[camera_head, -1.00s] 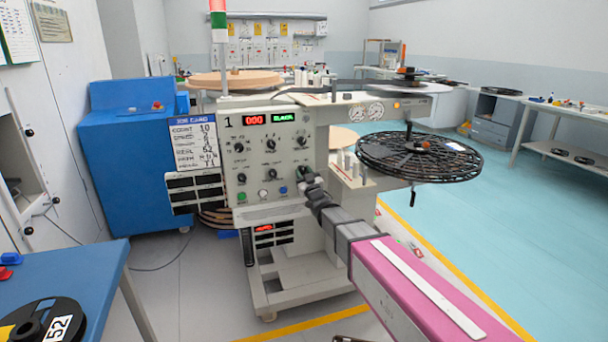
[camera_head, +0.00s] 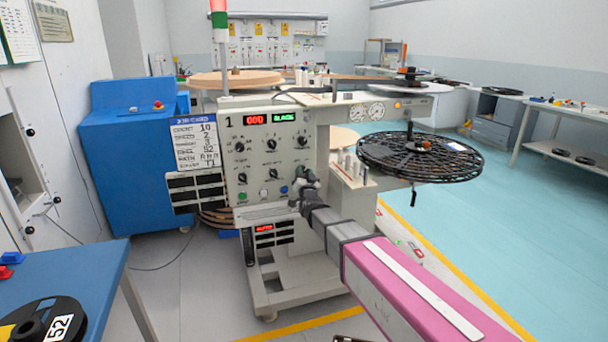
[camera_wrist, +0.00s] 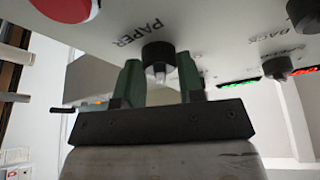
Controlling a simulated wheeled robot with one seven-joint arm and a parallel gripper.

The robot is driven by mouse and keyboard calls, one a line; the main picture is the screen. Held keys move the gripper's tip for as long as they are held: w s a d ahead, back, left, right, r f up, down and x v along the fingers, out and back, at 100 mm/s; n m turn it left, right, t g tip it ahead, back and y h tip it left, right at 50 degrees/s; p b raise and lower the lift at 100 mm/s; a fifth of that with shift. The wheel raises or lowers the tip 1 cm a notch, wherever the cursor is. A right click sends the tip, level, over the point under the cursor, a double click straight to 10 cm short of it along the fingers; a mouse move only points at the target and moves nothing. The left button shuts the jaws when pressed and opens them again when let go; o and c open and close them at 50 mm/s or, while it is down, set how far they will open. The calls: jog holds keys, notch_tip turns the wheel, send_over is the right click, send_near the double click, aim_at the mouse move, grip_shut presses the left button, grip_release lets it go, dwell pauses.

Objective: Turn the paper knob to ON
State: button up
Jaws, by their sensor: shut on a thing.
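In the wrist view, the black paper knob (camera_wrist: 158,56) sits on the pale panel beside the printed word PAPER. The two green fingers of my gripper (camera_wrist: 160,80) are on either side of it, closed on it. A light mark shows at the knob's near end; I cannot tell which setting it points to. In the head view, my gripper (camera_head: 303,178) is at the lower right of the machine's control panel (camera_head: 256,160) and hides the paper knob there.
Other dark knobs (camera_head: 239,147) and a blue button (camera_head: 284,190) are close by on the panel. The wrist view shows a red round part (camera_wrist: 62,8) and another knob (camera_wrist: 277,68). A black reel (camera_head: 420,156) juts out at right.

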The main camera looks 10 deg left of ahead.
dwell(0.4)
jog(key=o, duration=0.9)
jog(key=v, duration=1.1)
jog(key=shift+w, duration=0.1)
